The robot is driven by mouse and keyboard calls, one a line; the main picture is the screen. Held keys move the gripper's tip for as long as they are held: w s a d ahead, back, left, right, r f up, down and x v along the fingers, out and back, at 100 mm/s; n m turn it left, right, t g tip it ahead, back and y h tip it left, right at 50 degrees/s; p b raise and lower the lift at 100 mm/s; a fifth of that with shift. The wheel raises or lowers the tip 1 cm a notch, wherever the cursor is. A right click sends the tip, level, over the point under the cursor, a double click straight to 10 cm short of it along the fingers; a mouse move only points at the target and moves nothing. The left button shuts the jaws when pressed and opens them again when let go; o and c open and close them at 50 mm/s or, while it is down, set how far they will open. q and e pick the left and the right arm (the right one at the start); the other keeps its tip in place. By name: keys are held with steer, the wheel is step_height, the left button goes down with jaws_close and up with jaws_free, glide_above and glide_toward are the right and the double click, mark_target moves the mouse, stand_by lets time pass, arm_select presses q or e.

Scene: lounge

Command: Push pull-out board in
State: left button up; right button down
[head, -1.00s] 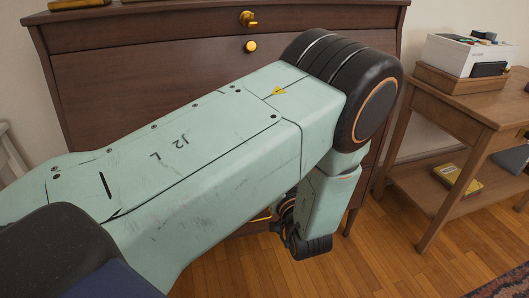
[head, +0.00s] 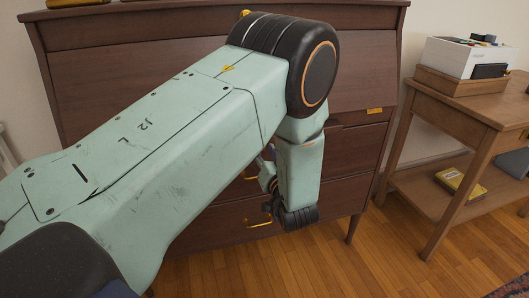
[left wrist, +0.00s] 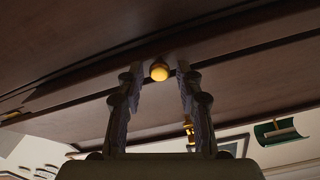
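The dark brown wooden bureau (head: 130,60) fills the middle of the head view. A short dark wooden edge (head: 335,123), which may be the pull-out board's end, shows just right of my left arm's black joint; the arm hides most of that part of the front. My left gripper (head: 267,172) is mostly hidden behind my arm in the head view, near the bureau's drawers. In the left wrist view its two fingers (left wrist: 160,95) stand apart, with a round brass knob (left wrist: 160,71) showing in the gap. I cannot tell whether they touch it. My right gripper is out of view.
Brass drawer handles (head: 257,223) are close to my left wrist. A small brass plate (head: 375,110) is on the bureau's right side. A wooden side table (head: 470,100) stands to the right. Bare wooden floor (head: 370,260) lies in front.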

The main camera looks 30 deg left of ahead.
arm_select(q)
jaws_close()
stand_by(0.4)
steer(key=shift+a, duration=0.1)
steer(key=shift+w+a, duration=0.4)
steer(key=shift+w, duration=0.05)
steer(key=x, duration=0.2)
steer(key=shift+w+a, duration=0.2)
steer(key=shift+a, duration=0.05)
steer(key=shift+w+a, duration=0.15)
steer(key=shift+a, duration=0.05)
steer(key=shift+r, duration=0.2)
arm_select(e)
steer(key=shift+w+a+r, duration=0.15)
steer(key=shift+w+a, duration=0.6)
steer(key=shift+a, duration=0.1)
